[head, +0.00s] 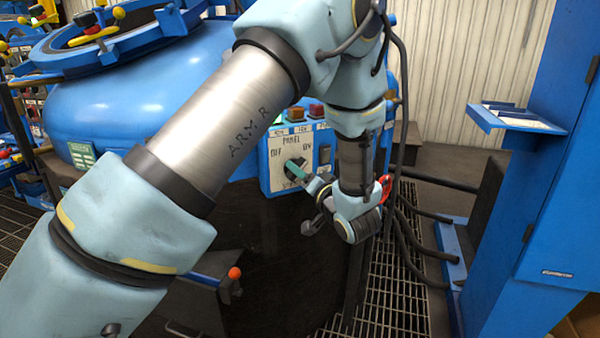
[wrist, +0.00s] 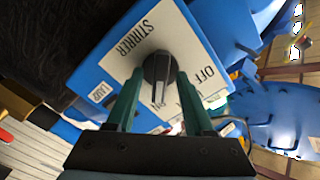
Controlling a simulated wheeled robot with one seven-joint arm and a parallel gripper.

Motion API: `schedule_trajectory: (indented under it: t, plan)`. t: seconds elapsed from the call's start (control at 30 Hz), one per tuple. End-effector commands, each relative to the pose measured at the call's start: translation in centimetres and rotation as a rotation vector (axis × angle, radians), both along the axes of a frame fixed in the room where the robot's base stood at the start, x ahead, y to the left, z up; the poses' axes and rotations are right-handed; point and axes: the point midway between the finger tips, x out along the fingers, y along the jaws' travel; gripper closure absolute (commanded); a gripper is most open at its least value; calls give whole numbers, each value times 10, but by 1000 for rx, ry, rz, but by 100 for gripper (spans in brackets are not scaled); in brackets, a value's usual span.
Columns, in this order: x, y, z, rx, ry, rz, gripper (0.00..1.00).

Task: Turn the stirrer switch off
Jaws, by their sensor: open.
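The stirrer switch is a dark round knob with a raised grey grip bar. In the wrist view the knob (wrist: 158,70) sits on a white plate (wrist: 185,30) lettered STIRRER and OFF, with another label partly hidden below the knob. My gripper (wrist: 158,85) is open, its two teal fingers pointing at the knob, one on each side of the grip bar. I cannot tell whether they touch it. My gripper (head: 296,170) partly covers the knob (head: 291,164) there.
A blue cabinet with a shelf (head: 518,118) stands at the right. Dark hoses (head: 410,235) hang near my wrist. Metal grating (head: 395,290) covers the floor.

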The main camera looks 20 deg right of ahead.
Motion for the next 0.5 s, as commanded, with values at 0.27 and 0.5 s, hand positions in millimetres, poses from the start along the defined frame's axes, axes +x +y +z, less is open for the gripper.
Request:
schedule_trajectory:
  t: [0.27,0.5]
  plan:
    - [1,0,0,0,0,0,51]
    - [0,0,0,0,0,0,78]
